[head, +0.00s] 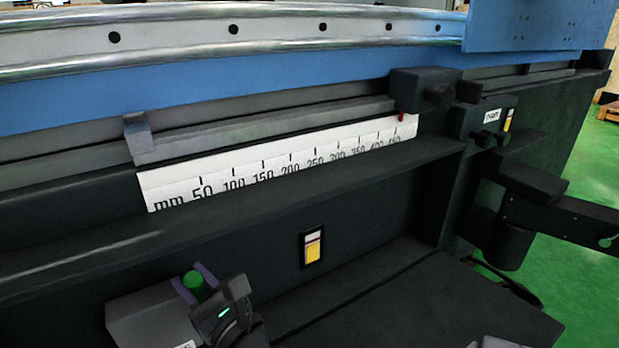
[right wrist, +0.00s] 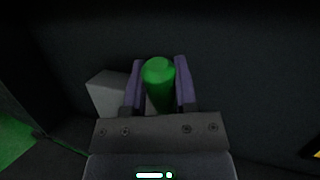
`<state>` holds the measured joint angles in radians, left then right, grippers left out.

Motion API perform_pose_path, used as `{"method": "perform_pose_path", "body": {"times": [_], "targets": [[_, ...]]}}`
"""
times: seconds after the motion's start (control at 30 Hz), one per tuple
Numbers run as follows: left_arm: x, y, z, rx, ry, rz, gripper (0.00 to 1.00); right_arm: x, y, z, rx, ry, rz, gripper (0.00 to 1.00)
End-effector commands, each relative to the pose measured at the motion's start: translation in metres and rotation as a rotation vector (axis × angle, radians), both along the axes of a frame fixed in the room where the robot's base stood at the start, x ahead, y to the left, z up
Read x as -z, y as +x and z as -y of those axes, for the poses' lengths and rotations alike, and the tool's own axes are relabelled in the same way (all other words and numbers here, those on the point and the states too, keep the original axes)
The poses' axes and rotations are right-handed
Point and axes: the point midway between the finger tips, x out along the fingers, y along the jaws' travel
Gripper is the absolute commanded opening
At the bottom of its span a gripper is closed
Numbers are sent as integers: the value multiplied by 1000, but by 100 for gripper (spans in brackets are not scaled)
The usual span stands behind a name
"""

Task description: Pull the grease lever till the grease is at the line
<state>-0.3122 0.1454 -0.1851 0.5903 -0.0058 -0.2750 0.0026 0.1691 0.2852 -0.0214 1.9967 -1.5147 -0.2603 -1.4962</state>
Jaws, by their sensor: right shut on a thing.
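The grease lever's green handle (head: 194,284) stands at the lower left in the head view, by a grey box (head: 145,314). My right gripper (head: 194,286) is shut on it, one purple finger on each side. In the right wrist view the green handle (right wrist: 158,82) sits between the two purple fingers (right wrist: 159,84); the lower part of the lever is hidden. The grease gauge (head: 313,247) is on the dark machine front, right of the lever. Yellow fills its lower part and the top is pale; a line is too small to make out.
A white millimetre scale (head: 270,168) runs along the machine above a dark ledge (head: 300,192). A dark block with a knob (head: 425,90) and a bracket arm (head: 560,205) stick out at the right. Green floor (head: 590,160) shows beyond.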

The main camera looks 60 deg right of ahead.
Motion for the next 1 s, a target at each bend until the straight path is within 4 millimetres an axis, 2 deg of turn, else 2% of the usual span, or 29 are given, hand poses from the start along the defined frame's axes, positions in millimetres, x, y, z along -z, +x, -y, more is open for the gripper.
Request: {"method": "perform_pose_path", "body": {"times": [0.27, 0.67, 1.0], "targets": [[0, 0, 0, 0, 0, 0, 59, 1, 0, 0, -1, 0, -1, 0], [22, -13, 0, 0, 0, -37, 59, 9, -9, -4, -1, -29, 56, 0], [18, -10, 0, -1, 0, -30, 59, 8, -18, -9, -2, -61, 124, 0]]}}
